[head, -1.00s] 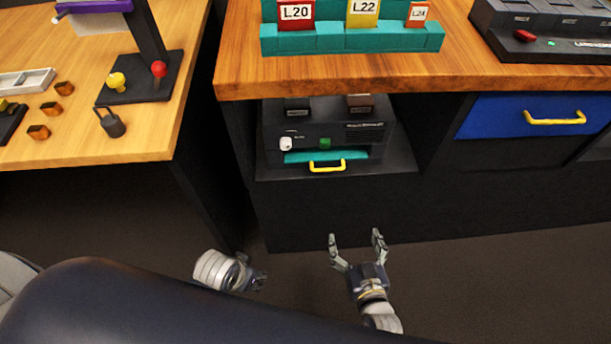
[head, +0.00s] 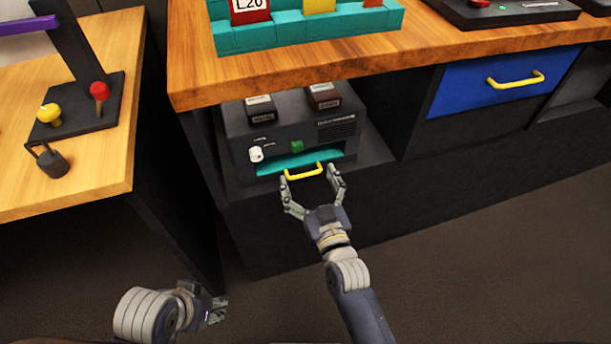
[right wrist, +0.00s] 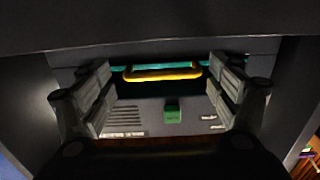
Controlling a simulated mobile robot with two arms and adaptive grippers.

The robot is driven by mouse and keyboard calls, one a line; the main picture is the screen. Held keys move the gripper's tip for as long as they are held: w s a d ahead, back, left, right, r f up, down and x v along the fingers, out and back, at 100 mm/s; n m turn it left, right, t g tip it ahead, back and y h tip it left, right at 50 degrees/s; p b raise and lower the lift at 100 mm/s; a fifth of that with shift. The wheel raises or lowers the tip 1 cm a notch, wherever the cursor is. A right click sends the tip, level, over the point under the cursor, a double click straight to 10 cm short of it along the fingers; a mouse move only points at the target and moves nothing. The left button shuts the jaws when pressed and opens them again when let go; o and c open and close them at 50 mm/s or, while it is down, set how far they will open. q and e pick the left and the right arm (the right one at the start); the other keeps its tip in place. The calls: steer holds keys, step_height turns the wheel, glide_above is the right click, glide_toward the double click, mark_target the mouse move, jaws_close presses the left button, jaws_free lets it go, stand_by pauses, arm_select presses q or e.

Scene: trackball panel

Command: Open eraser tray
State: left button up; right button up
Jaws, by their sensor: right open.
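The eraser tray appears as a teal front (head: 297,160) low on a dark grey box (head: 300,131) in the open shelf under the wooden counter. Its yellow handle (head: 304,172) sticks out in front. My right gripper (head: 313,182) is open, with its fingertips at either side of the handle; I cannot tell whether they touch it. In the right wrist view the yellow handle (right wrist: 162,73) lies between the two spread fingers, towards their far ends. My left gripper (head: 216,308) is low at the left, away from the box; its jaws are too unclear to judge.
The box has a white knob (head: 256,154) and a green button (head: 297,147), with two dark blocks on top. The wooden counter edge (head: 400,70) overhangs the shelf. A blue drawer (head: 493,83) is to the right. A wooden table (head: 92,180) stands at the left.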

steer(key=shift+x, duration=1.05)
steer(key=c, duration=1.4)
steer(key=shift+s, duration=0.1)
steer(key=shift+s+d, duration=0.1)
